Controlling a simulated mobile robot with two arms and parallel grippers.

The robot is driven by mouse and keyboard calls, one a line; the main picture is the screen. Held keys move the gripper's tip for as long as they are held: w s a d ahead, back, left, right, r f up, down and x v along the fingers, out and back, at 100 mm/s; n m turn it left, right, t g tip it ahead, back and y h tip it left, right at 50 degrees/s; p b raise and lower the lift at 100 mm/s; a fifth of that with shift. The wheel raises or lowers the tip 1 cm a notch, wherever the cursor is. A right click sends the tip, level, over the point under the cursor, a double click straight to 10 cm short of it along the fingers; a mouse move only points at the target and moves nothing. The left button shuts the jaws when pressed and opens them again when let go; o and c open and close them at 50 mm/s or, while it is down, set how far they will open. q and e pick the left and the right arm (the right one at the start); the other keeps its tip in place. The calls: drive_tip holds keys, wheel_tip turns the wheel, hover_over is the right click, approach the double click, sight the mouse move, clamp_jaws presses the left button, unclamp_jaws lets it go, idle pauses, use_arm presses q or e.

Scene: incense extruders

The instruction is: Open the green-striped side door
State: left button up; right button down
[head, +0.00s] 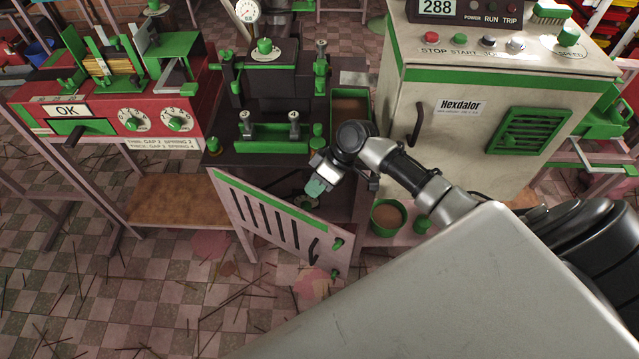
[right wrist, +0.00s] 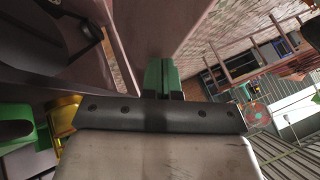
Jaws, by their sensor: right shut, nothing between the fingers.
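The side door (head: 262,222) is a pale slotted panel with a green stripe along its top and a dark handle near its right end. It stands swung out at an angle from the dark cabinet under the black press, hinged at its left edge, with the dark interior showing behind it. My right gripper (head: 315,187) is shut and empty, pointing down into the gap between the door's inner side and the cabinet. I cannot tell whether it touches the door. Its green fingers (right wrist: 161,76) are together in the right wrist view. My left gripper is not in view.
A cream control box (head: 465,130) with a dark handle stands right of the press. A green-rimmed pot (head: 388,216) sits beside the opening. A red machine (head: 110,115) stands at the left.

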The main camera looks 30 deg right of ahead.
drive_tip(key=b+x, duration=0.3)
drive_tip(key=x, duration=0.2)
drive_tip(key=shift+w+a+f, duration=0.1)
drive_tip(key=shift+w+f, duration=0.05)
